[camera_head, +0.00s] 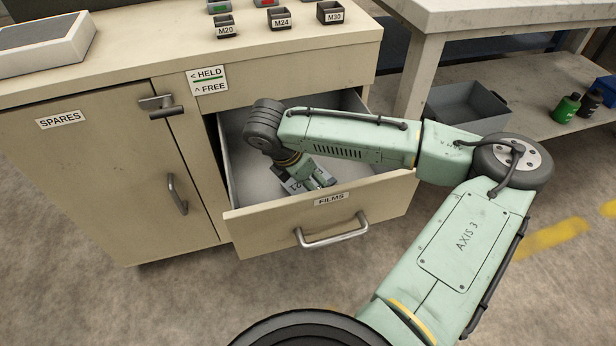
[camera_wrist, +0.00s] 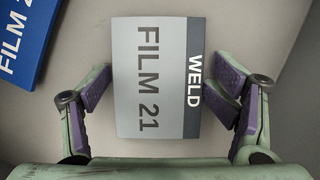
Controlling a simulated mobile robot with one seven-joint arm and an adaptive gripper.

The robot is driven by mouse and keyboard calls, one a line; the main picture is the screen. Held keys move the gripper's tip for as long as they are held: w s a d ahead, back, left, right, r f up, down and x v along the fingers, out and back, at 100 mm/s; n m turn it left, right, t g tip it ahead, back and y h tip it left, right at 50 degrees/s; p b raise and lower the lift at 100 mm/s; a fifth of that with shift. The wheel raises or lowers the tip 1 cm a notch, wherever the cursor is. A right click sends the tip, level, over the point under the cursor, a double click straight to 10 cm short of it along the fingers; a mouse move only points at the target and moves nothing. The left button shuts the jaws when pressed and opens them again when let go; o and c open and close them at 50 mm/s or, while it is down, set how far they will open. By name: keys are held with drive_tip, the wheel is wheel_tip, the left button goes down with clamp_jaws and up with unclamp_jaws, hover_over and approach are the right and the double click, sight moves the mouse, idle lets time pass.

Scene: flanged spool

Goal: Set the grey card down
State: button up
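The grey card (camera_wrist: 150,85), marked FILM 21 with a dark WELD strip, is between the two fingers of my gripper (camera_wrist: 158,90) in the wrist view. The fingertips appear to meet its left and right edges, and it looks slightly nearer to me than the drawer floor. In the head view my gripper (camera_head: 310,178) is down inside the open FILMS drawer (camera_head: 275,222). Only a small part of the card (camera_head: 292,186) shows there. Whether its underside touches the floor is hidden.
A blue film card (camera_wrist: 22,40) lies in the drawer at the upper left of the wrist view. The drawer walls surround my gripper. A latch lever (camera_head: 160,105) sits on the cabinet beside a HELD/FREE label (camera_head: 208,80). A workbench (camera_head: 480,15) stands to the right.

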drive_tip(key=shift+o, duration=1.2)
drive_tip(key=shift+s+a+f, duration=0.1)
drive_tip(key=shift+a+f, duration=0.05)
drive_tip(key=shift+a, duration=0.05)
drive_tip(key=shift+r, duration=0.3)
drive_tip(key=p+v, duration=0.2)
drive_tip(key=v, duration=1)
drive_tip(key=shift+r, duration=0.4)
drive_tip(key=shift+d, duration=0.1)
